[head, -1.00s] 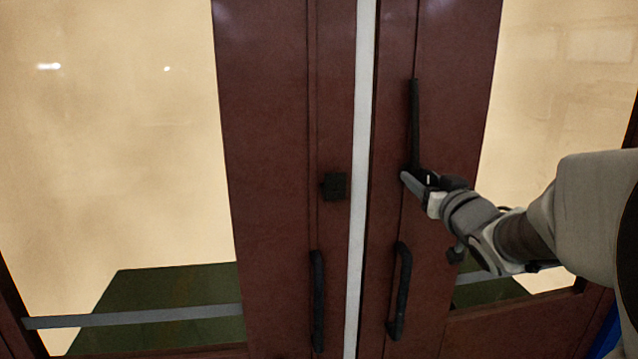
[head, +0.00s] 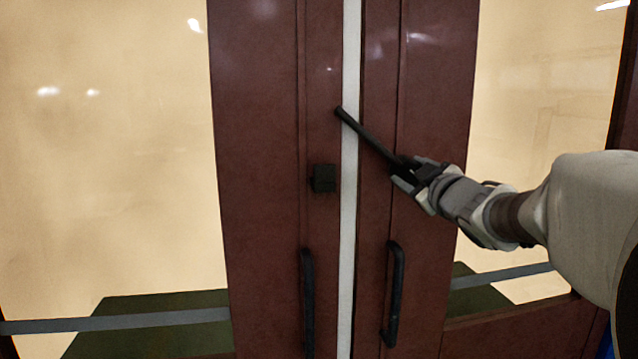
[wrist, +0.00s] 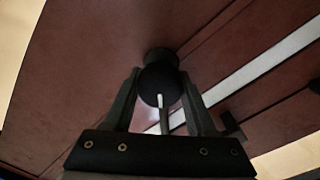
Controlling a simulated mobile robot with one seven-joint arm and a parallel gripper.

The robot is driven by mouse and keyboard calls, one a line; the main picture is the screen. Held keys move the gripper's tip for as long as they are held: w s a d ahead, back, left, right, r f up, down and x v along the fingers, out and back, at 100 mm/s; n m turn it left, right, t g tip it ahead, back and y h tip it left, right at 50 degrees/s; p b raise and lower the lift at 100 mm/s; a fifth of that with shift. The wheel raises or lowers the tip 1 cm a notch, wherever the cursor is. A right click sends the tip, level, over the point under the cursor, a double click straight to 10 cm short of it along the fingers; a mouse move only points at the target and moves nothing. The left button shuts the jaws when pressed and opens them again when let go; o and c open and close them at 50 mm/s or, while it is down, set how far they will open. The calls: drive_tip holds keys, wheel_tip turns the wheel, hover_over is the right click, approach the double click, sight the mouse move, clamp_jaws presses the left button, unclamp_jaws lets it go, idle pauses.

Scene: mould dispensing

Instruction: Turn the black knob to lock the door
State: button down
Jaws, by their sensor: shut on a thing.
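The black knob (wrist: 160,82) is round with a pale mark and sits between my two fingers in the wrist view. My gripper (wrist: 161,74) is shut on it. In the head view my gripper (head: 408,172) is at the right door (head: 432,95), and it hides most of the knob. A black bar (head: 370,139) runs from the knob up and to the left. It crosses in front of the white strip (head: 350,60) between the doors, and its tip is over the edge of the left door (head: 255,110). A black block (head: 324,178) is on the left door, below the tip and apart from it.
Two black pull handles, a left one (head: 308,300) and a right one (head: 396,290), stand out from the doors below my gripper. Large glass panes (head: 100,170) fill the sides. A grey horizontal bar (head: 120,320) crosses the lower left pane.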

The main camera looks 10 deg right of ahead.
drive_tip(key=n+b, duration=0.3)
drive_tip(key=n, duration=0.1)
drive_tip(key=shift+f+n, duration=0.15)
drive_tip(key=shift+n, duration=0.15)
drive_tip(key=shift+n+b, duration=0.8)
drive_tip(key=shift+n, duration=0.9)
drive_tip(key=shift+c, duration=1.1)
unclamp_jaws()
drive_tip(key=s+p, duration=0.2)
drive_tip(key=s, duration=1.5)
drive_tip(key=shift+s+d+f, duration=0.15)
drive_tip(key=shift+s+d, duration=0.05)
drive_tip(key=shift+d, duration=0.05)
